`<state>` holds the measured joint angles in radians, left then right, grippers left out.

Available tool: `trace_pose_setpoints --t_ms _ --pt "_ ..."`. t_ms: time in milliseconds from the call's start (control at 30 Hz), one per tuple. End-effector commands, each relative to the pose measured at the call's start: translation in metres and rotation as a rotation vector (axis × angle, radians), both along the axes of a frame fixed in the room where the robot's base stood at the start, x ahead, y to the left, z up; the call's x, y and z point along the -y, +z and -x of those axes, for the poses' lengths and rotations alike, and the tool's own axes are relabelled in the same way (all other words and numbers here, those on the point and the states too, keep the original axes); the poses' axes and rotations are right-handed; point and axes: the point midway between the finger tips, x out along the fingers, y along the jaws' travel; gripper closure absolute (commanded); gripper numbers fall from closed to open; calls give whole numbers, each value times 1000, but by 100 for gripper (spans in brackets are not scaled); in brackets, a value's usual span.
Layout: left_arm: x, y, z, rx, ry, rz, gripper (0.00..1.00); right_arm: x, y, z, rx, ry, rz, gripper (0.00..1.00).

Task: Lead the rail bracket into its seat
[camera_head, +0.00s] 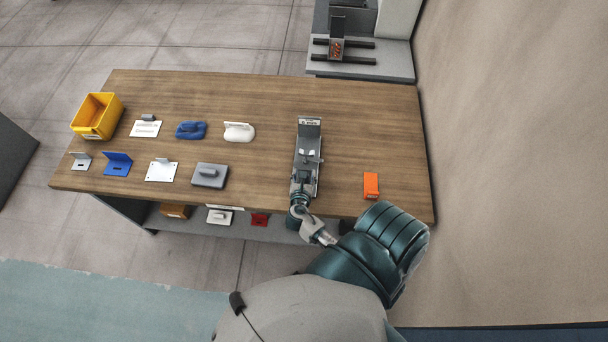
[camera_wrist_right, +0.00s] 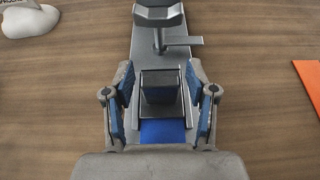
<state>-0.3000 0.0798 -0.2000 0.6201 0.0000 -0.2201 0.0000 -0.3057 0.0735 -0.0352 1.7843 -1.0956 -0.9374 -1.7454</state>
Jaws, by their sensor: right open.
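A long grey metal fixture (camera_head: 307,150) lies on the wooden table, with a raised end plate at its far end. Which part is the rail bracket I cannot tell for certain. My right gripper (camera_head: 303,194) is over the fixture's near end. In the right wrist view my right gripper (camera_wrist_right: 160,80) is open, its blue-padded fingers on either side of a dark grey block (camera_wrist_right: 158,88). I cannot tell whether they touch it. A blue patch (camera_wrist_right: 162,131) shows below the block. The grey plate (camera_wrist_right: 150,40) with an upright post and side arm extends beyond. My left gripper is not in view.
A yellow bin (camera_head: 97,115), a blue angle bracket (camera_head: 118,164), a silver angle bracket (camera_head: 80,161) and several plates and handled blocks stand on the left. An orange block (camera_head: 371,186) stands on the right. A railed machine (camera_head: 343,50) is behind. A wall borders the right.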

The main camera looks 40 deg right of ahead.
Motion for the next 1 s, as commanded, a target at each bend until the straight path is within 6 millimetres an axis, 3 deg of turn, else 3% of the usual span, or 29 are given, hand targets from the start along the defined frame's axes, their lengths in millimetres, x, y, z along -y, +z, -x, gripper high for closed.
trace_pose_setpoints --t_ms 1000 --pt "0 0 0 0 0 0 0 -19 10 16 -1 0 -1 43"
